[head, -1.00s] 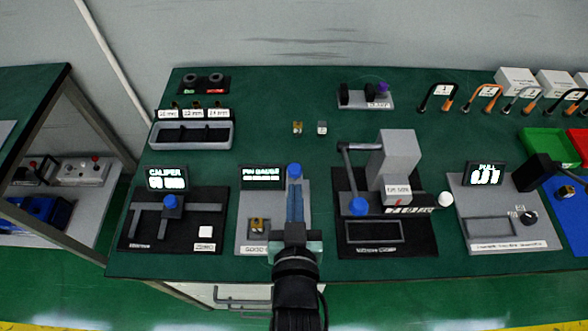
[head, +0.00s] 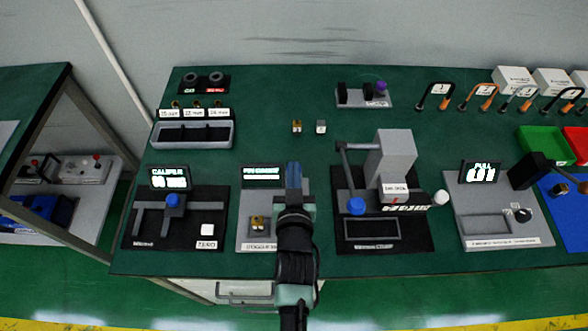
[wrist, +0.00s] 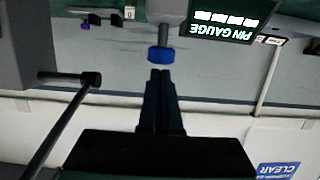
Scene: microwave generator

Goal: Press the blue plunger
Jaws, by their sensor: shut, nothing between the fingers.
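The blue plunger (wrist: 160,55) is a blue cap on a grey rod, next to the pin gauge display (wrist: 222,20), which appears upside down in the wrist view. My gripper (wrist: 161,72) is shut and empty, its fingertips just below the cap in that picture. I cannot tell whether they touch it. The pin gauge display also shows there (head: 262,172).
The caliper station with its blue knob (head: 172,201) stands to the left. In the wrist view a dark-tipped lever (wrist: 90,79) lies left of my fingers. Two small blocks (head: 297,126) lie behind.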

